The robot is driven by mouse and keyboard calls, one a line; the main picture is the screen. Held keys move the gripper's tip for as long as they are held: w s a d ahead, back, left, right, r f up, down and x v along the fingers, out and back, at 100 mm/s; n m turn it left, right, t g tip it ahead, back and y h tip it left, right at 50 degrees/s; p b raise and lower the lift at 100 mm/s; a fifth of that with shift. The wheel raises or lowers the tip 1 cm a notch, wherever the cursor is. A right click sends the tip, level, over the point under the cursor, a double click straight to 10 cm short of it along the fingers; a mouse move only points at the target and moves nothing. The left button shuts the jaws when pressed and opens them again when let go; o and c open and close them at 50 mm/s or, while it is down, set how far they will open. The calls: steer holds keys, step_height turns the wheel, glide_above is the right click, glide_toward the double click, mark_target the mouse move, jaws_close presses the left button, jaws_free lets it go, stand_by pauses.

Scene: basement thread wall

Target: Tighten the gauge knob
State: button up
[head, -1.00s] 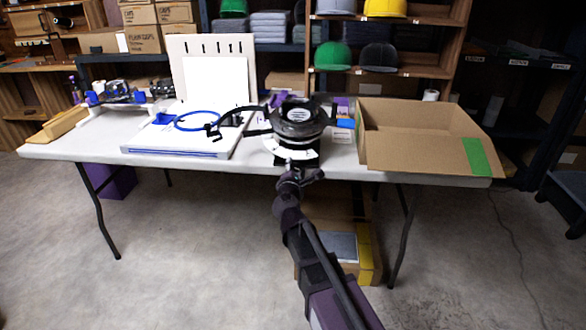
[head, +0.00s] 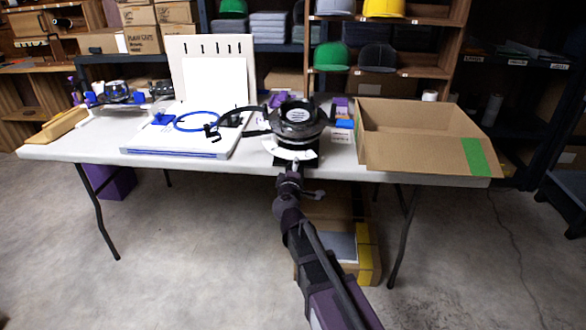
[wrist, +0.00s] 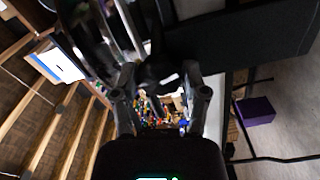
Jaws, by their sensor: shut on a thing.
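A black round device (head: 297,131) with a white curved scale (head: 290,153) at its front stands at the front edge of the white table (head: 390,178). My gripper (head: 289,175) is just under and in front of this scale. In the wrist view, its two fingers (wrist: 163,92) stand on either side of a dark part, which I take for the gauge knob (wrist: 160,73), and are shut on it. The knob's shape is dim, and in the head view I cannot make it out at the gripper.
An open cardboard box (head: 420,150) stands on the table to the right. A white board with a blue hoop (head: 196,122) lies to the left. A closed carton (head: 350,250) is under the table, behind my arm. Open floor lies in front.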

steer(key=m, duration=0.3)
steer(key=shift+a+m, duration=0.1)
steer(key=shift+m, duration=0.2)
stand_by(0.4)
steer(key=o, duration=1.1)
steer(key=shift+w+f, duration=0.15)
steer(key=shift+f, duration=0.05)
steer(key=shift+o, duration=0.2)
steer(key=shift+r, duration=0.1)
steer(key=shift+n, duration=0.4)
steer(key=n, duration=0.6)
steer(key=shift+n, duration=3.5)
